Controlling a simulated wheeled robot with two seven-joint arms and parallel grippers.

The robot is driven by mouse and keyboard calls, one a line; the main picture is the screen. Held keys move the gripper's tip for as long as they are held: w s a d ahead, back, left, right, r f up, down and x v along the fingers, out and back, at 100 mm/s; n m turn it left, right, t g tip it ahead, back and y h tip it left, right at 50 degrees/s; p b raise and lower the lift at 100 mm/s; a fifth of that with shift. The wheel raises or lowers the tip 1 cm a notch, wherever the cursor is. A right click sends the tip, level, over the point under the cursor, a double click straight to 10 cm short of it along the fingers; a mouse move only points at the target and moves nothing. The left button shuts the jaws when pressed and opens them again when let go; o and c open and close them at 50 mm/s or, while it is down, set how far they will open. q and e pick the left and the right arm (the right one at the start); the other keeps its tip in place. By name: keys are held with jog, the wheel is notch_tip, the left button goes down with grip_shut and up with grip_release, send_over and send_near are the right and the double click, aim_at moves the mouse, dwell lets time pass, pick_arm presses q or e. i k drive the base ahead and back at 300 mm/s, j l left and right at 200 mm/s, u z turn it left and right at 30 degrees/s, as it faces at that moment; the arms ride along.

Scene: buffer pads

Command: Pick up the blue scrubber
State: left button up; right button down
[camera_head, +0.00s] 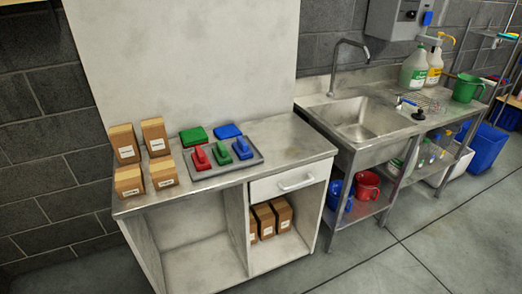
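The blue scrubber (242,149) has an upright handle and sits at the right end of a grey tray (226,166) on the worktop. A green scrubber (222,154) stands just left of it, and a red scrubber (201,159) stands at the tray's left end. A flat blue pad (228,131) and a flat green pad (194,136) lie behind the tray. Neither of my grippers is in view.
Several brown boxes (125,144) stand left of the tray on the worktop (290,140). The worktop is bare right of the tray. A steel sink (362,120) with a tap (347,62) stands to the right. More boxes (264,220) sit below.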

aim_at(243, 151)
jog(key=i+l+u, duration=0.1)
jog(key=i+l, duration=0.2)
jog(key=i+l+u, duration=0.25)
jog(key=i+l, duration=0.25)
jog(key=l, duration=0.25)
jog(key=i+l+u, duration=0.15)
jog(key=l, duration=0.2)
jog(key=i, duration=0.05)
